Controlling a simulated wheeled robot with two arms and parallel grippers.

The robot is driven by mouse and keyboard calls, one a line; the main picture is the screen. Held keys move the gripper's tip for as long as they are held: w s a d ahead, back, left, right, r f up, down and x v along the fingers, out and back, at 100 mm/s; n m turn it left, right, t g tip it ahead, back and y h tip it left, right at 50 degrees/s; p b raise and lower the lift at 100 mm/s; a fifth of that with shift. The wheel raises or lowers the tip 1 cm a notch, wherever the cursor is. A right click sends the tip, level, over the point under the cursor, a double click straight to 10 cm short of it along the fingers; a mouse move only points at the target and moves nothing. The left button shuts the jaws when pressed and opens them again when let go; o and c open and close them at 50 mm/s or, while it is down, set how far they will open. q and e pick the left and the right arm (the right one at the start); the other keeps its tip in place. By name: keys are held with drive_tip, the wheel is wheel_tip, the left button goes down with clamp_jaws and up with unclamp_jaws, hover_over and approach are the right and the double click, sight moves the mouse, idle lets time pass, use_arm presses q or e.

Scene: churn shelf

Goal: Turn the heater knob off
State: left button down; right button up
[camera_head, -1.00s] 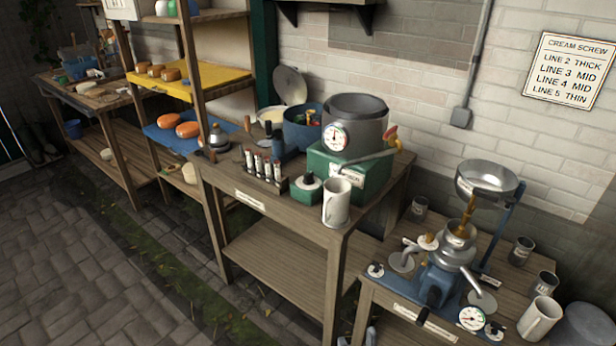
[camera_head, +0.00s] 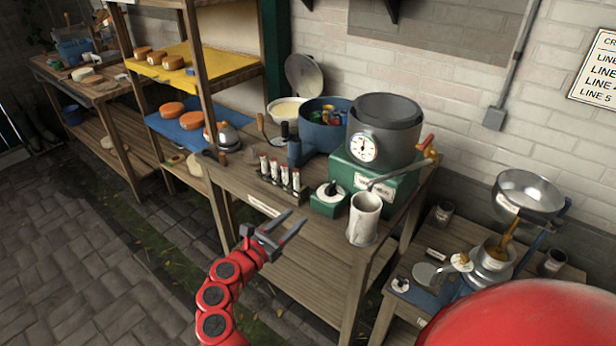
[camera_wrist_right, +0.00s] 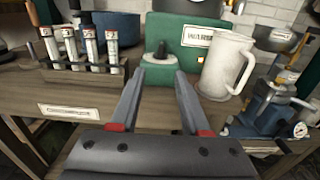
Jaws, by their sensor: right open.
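The heater knob (camera_head: 330,188) is a dark knob on a pale round dial, on top of a small green box (camera_head: 327,207) at the table's front edge. In the right wrist view the knob (camera_wrist_right: 160,50) stands straight ahead, beyond the fingertips. My right gripper (camera_head: 294,221) is open and empty, in front of the table edge, to the left of the green box and apart from it. Its two fingers also show in the right wrist view (camera_wrist_right: 160,76), with the green box beyond the gap between them. My left gripper is not in view.
A white mug (camera_head: 364,220) stands just right of the knob box. A rack of vials (camera_head: 280,176) stands to its left. Behind are a larger green box (camera_head: 385,190) bearing a grey pot (camera_head: 385,125) with a gauge, and a blue pot (camera_head: 318,130).

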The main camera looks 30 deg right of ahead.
sight(327, 190)
drive_tip(key=p+x, duration=0.4)
drive_tip(key=x, duration=1.2)
drive_tip(key=shift+s+d+r, duration=0.1)
drive_tip(key=shift+d, duration=0.15)
drive_tip(key=shift+d+p, duration=0.3)
drive_tip(key=shift+d, duration=0.15)
clamp_jaws()
